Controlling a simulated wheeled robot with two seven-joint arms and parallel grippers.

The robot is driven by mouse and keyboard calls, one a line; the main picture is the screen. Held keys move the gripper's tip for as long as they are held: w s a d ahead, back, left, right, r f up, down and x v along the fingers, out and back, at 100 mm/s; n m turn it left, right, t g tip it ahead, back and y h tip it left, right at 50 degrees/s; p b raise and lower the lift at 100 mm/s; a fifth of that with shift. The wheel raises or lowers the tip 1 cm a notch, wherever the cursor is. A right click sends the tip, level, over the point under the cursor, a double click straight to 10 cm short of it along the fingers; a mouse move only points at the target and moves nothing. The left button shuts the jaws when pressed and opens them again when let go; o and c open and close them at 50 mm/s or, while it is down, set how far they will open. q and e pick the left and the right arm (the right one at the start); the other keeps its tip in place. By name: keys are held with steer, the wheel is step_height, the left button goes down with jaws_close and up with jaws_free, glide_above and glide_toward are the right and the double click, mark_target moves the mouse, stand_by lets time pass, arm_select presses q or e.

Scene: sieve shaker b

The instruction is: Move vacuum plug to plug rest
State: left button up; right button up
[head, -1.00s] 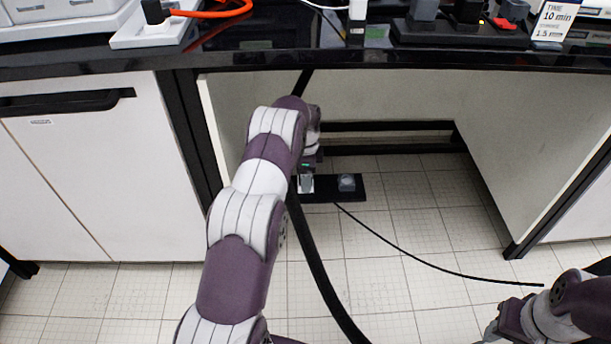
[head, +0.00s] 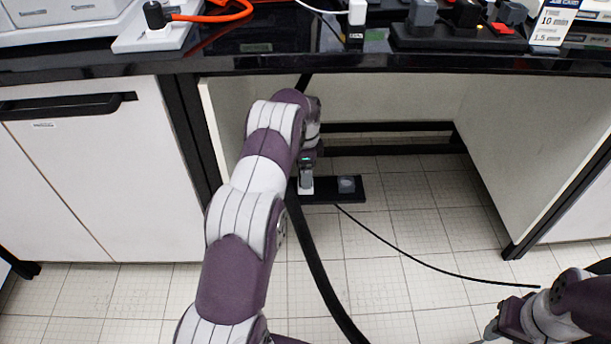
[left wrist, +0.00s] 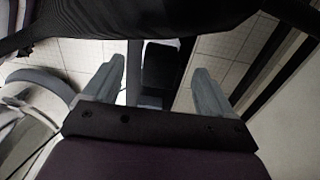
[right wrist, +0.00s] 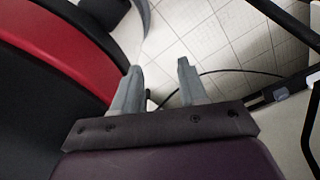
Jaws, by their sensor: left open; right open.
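A low black strip (head: 325,197) lies on the floor under the bench, with a small grey piece (head: 346,184) at its right end and a small white piece (head: 305,190) at its left. My left gripper (head: 307,176) reaches down over the left end. In the left wrist view a black block (left wrist: 160,65) shows between the spread, open fingers; I cannot tell whether they touch it. I cannot tell for sure which piece is the vacuum plug or the plug rest. My right gripper (right wrist: 160,82) is open and empty, low at the right in the head view.
A thin black cable (head: 420,262) runs right from the strip. A thick black hose or cord (head: 318,265) passes beside my left arm. The bench top (head: 280,60) overhangs, with side panels around the opening. A red and black rounded body (right wrist: 60,50) stands beside my right gripper.

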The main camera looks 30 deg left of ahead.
arm_select(q)
step_height(320, 180, up, 5)
steer(key=shift+f+p, duration=0.2)
steer(key=shift+p, duration=1)
steer(key=shift+f, duration=0.1)
